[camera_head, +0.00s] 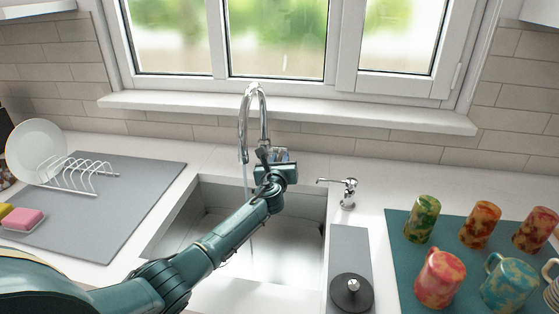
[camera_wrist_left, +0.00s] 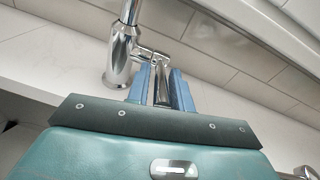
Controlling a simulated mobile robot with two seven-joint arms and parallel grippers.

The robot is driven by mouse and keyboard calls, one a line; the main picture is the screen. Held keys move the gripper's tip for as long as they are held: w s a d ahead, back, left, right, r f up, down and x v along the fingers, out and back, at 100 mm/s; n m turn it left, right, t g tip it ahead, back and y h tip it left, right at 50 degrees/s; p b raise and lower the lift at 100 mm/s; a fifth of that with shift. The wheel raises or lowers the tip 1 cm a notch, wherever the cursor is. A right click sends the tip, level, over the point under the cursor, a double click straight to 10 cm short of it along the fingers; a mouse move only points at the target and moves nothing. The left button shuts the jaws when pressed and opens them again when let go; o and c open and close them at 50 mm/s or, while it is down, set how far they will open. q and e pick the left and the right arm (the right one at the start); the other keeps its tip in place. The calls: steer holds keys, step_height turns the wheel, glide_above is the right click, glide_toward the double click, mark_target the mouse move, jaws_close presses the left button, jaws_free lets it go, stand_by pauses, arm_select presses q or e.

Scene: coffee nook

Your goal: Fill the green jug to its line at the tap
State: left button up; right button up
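The chrome tap (camera_head: 244,130) stands behind the sink, and a thin stream of water (camera_head: 246,178) falls from its spout into the sink. My left gripper (camera_head: 279,156) is at the right side of the tap's base. In the left wrist view, the blue fingers of my left gripper (camera_wrist_left: 162,88) lie close on both sides of the tap's metal lever (camera_wrist_left: 161,72) and look shut on it. I see no green jug; my left arm covers part of the sink. My right gripper is not in view.
The sink (camera_head: 290,250) is partly behind my left arm. A small chrome dispenser (camera_head: 348,192) stands right of it. A teal mat (camera_head: 398,250) holds several patterned cups and mugs. A grey mat (camera_head: 135,190) with a white rack (camera_head: 85,176) lies left.

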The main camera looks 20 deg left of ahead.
arm_select(q)
steer(key=shift+o, duration=1.1)
steer(key=p+v, duration=0.1)
steer(key=v, duration=1.2)
steer(key=shift+s, duration=0.1)
